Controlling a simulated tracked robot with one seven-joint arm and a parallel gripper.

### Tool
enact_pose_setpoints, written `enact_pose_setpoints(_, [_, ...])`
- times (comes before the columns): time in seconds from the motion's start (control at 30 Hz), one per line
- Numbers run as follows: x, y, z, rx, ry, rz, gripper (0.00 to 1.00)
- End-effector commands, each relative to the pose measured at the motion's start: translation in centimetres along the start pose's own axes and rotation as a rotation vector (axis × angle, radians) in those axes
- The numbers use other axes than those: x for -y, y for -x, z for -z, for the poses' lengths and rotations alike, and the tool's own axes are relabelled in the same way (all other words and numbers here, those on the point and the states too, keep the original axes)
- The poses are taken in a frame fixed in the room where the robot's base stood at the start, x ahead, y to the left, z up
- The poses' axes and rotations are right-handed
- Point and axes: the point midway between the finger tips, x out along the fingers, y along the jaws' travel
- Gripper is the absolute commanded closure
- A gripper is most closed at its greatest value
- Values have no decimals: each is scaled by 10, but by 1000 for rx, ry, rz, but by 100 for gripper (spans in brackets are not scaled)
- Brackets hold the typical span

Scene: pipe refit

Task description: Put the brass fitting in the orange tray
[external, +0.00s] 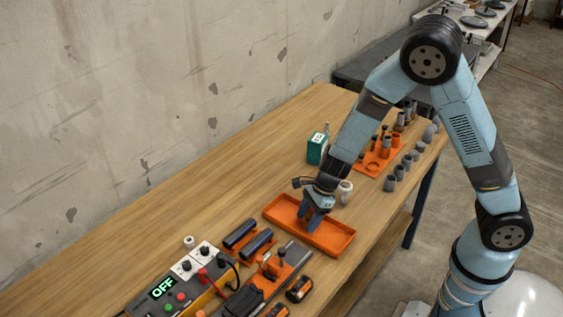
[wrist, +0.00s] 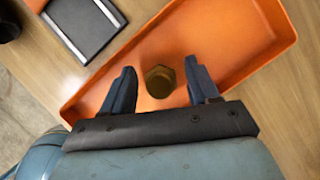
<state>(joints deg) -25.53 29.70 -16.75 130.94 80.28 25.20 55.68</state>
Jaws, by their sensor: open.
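The orange tray (external: 338,237) lies on the wooden bench, and its inside fills much of the wrist view (wrist: 235,45). The brass fitting (wrist: 160,80) has a hexagonal top and shows in the wrist view within the tray's outline, between my two fingers. My gripper (external: 313,222) is over the tray, and its fingers (wrist: 160,88) are open, one on each side of the fitting with a gap to each. I cannot tell whether the fitting touches the tray floor. In the external view the fitting is hidden by my gripper.
A grey-and-orange device (external: 250,290) and a control box reading OFF (external: 165,290) stand at the front left. Two dark cylinders (external: 257,240) lie left of the tray. The bench's left side along the wall is clear.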

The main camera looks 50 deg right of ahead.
Motion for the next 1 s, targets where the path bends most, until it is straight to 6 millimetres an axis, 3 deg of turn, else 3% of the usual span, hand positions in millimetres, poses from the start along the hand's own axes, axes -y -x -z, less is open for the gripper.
enact_pose_setpoints(0.27, [0, 13, -2, 2, 1, 1, 40])
enact_pose_setpoints(0.8, [0, 93, -2, 3, 2, 1, 40])
enact_pose_setpoints(1.0, [0, 114, -1, 2, 1, 1, 40])
